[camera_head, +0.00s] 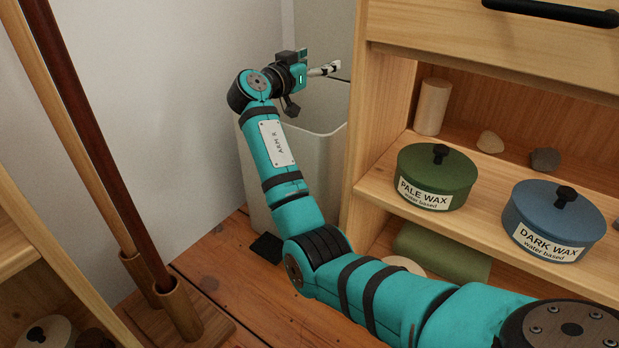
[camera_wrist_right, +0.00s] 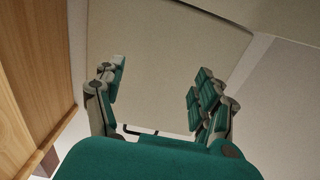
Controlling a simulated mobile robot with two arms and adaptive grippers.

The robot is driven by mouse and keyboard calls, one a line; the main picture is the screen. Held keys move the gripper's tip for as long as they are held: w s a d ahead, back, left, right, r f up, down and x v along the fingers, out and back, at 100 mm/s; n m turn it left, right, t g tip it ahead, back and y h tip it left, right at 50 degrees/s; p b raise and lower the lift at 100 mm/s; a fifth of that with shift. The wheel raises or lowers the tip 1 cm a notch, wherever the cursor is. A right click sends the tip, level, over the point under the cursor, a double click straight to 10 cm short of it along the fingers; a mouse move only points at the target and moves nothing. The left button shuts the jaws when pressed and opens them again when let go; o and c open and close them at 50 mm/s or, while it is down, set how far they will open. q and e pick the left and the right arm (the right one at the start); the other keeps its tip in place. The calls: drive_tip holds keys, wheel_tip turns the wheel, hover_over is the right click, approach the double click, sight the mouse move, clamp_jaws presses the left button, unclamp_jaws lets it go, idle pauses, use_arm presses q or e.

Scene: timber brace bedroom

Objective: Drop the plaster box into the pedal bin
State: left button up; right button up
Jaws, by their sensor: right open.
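The pale grey pedal bin (camera_head: 322,165) stands in the corner behind my right arm, with its light lid (camera_head: 325,30) raised and its black pedal (camera_head: 266,247) at the floor. My right gripper (camera_head: 328,69) is over the bin's opening, in front of the raised lid. In the right wrist view the two fingers of my right gripper (camera_wrist_right: 160,85) are spread apart with nothing between them. I see no plaster box in either view, and the inside of the bin is mostly hidden. My left gripper is not in view.
A wooden shelf unit (camera_head: 375,130) stands close on the bin's right. It holds a green tin (camera_head: 437,177) labelled pale wax and a blue tin (camera_head: 553,222) labelled dark wax. Tall wooden poles (camera_head: 90,150) lean at the left. Some plank floor (camera_head: 225,265) is clear.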

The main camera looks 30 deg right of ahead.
wheel_tip(320, 180, up, 10)
idle(0.5)
idle(0.3)
